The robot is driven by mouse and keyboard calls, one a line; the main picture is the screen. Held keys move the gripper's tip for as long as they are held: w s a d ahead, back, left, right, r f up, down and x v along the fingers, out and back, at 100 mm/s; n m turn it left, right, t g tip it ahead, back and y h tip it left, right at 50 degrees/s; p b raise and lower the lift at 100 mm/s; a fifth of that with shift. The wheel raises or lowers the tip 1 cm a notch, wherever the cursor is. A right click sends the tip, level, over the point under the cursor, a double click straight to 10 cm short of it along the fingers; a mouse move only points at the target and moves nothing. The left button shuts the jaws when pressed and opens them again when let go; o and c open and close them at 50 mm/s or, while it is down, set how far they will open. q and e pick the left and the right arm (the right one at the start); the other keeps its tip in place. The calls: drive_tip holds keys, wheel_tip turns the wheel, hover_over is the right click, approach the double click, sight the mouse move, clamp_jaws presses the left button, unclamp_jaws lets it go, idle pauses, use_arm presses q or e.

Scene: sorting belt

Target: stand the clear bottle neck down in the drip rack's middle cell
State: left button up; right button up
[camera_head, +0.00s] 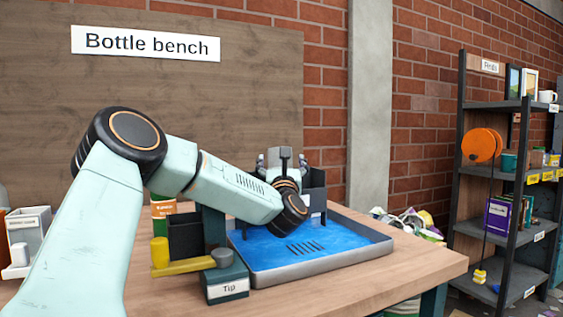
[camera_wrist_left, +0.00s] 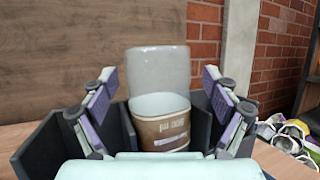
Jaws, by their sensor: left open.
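The clear bottle (camera_wrist_left: 158,65) with a brown label stands upright between dark walls of the drip rack (camera_wrist_left: 40,145), in what looks like its middle cell. Its rounded clear end is up; its lower end is hidden in the cell, so I cannot see the neck. My left gripper (camera_wrist_left: 161,80) is open, with one finger on each side of the bottle and a gap to both. In the head view my left gripper (camera_head: 283,158) is at the dark rack (camera_head: 314,190), and my arm hides much of it. My right gripper is not in view.
A grey-rimmed tray with a blue floor (camera_head: 345,240) lies on the wooden bench (camera_head: 405,270). A device labelled Tip (camera_head: 227,280), with a yellow bar, stands at its left, beside a dark open box (camera_head: 186,238). A shelf unit (camera_head: 510,180) stands at the right.

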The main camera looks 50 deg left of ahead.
use_arm(q)
drive_tip(key=v, duration=1.2)
idle(0.9)
drive_tip(key=r+p+x, duration=0.1)
drive_tip(key=x, duration=1.1)
drive_tip(key=shift+r, duration=0.35)
drive_tip(key=shift+f, duration=0.15)
